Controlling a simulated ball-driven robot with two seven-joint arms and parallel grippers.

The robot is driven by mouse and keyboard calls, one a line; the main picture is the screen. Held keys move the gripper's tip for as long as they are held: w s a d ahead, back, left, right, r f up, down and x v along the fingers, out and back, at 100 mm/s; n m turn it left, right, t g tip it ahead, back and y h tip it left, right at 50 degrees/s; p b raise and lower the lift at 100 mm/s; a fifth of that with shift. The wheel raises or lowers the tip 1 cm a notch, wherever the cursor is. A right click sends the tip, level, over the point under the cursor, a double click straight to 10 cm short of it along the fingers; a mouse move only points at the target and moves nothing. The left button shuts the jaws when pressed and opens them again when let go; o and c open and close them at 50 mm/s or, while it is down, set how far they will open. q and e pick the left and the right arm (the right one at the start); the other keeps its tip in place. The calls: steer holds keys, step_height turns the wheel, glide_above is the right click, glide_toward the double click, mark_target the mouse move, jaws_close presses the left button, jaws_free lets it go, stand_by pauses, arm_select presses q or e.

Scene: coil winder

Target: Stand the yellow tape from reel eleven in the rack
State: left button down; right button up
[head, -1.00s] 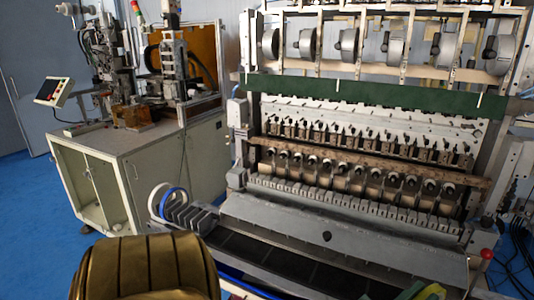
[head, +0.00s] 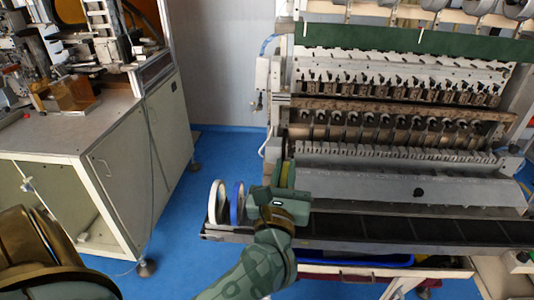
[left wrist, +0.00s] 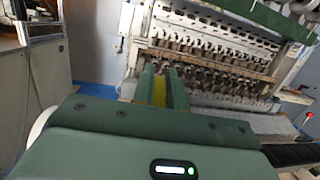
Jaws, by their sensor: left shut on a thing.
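My left gripper (head: 285,182) is shut on the yellow tape (head: 291,177), at the left end of the winder's front tray. In the left wrist view the yellow tape (left wrist: 159,91) shows as a narrow upright strip between the two green fingers (left wrist: 161,88). A white tape (head: 217,200) and a blue tape (head: 237,203) stand upright side by side just left of the gripper, at the rack's place. The gripper hides most of the rack, so I cannot tell whether the yellow tape touches it. My right gripper is not in view.
The coil winder (head: 400,180) fills the right side, with its long dark tray (head: 420,229) along the front. Grey reels (head: 478,6) hang at the top edge. A cream cabinet (head: 95,150) stands at left, with blue floor (head: 185,225) between.

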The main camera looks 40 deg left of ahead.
arm_select(q)
steer(key=w+a+f+n+g+b, duration=0.1)
steer(key=w+a+f+g+b, duration=0.1)
steer(key=w, duration=0.4)
steer(key=shift+a+f+g+y+b, duration=0.4)
steer(key=shift+a+f+b, duration=0.55)
steer(key=shift+a, duration=0.4)
steer(key=shift+s, duration=0.1)
steer(key=shift+p, duration=0.3)
steer(key=shift+f, duration=0.15)
steer(key=shift+f+b, duration=0.45)
steer(key=shift+f, duration=0.1)
stand_by(0.5)
